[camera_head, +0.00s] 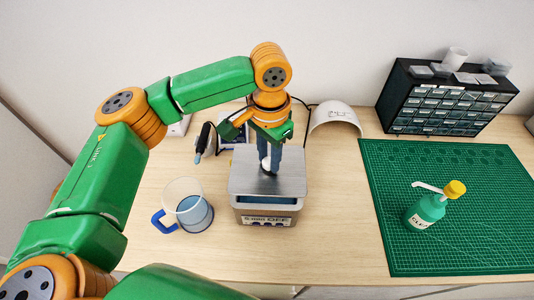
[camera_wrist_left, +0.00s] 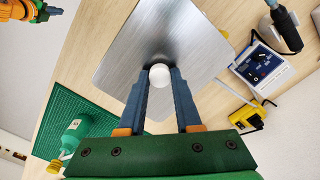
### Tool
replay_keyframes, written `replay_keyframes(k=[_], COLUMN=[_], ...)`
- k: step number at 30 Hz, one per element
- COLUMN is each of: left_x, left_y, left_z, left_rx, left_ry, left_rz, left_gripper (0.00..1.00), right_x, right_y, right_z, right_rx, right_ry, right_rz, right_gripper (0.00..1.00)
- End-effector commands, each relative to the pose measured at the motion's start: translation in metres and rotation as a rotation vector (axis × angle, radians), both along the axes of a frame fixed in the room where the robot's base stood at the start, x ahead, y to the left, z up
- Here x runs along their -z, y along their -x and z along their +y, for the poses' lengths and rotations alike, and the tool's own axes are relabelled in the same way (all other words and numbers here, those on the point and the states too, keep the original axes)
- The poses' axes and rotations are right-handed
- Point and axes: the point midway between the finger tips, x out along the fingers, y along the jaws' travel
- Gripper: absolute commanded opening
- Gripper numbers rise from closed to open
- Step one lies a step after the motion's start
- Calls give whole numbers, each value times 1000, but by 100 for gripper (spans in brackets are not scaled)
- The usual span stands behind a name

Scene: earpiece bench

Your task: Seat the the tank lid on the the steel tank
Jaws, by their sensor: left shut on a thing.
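The tank lid (camera_head: 290,184) is a flat brushed-steel plate with a round white knob; it also fills the middle of the left wrist view (camera_wrist_left: 130,60). My left gripper (camera_wrist_left: 160,76) points down with its two blue-grey fingers shut on the knob; it shows in the head view too (camera_head: 269,160). The steel tank (camera_head: 240,213) is below the lid, a box with a display and buttons on its front. A blue band shows between the lid's front edge and the tank's front rim, so the lid looks held slightly above. Part of my right gripper (camera_wrist_left: 42,11) shows at the wrist view's upper left corner.
A clear jug with a blue handle (camera_head: 163,222) stands left of the tank. A soldering iron (camera_head: 203,143) and a white curved cover (camera_head: 334,119) are behind. A green mat (camera_head: 470,220) with a pump bottle (camera_head: 426,212) and a drawer cabinet (camera_head: 395,98) are at right.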

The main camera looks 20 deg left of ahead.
Motion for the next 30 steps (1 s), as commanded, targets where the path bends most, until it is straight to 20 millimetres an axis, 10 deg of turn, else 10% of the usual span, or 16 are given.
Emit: replay_keyframes(k=[30], left_x=[47], left_y=[1], left_z=[0], left_rx=[-3], left_ry=[1], left_rz=[0], left_gripper=[0], right_x=[0], right_y=[1], right_z=[-5], right_rx=[-1], right_ry=[8], right_rz=[1], right_gripper=[0])
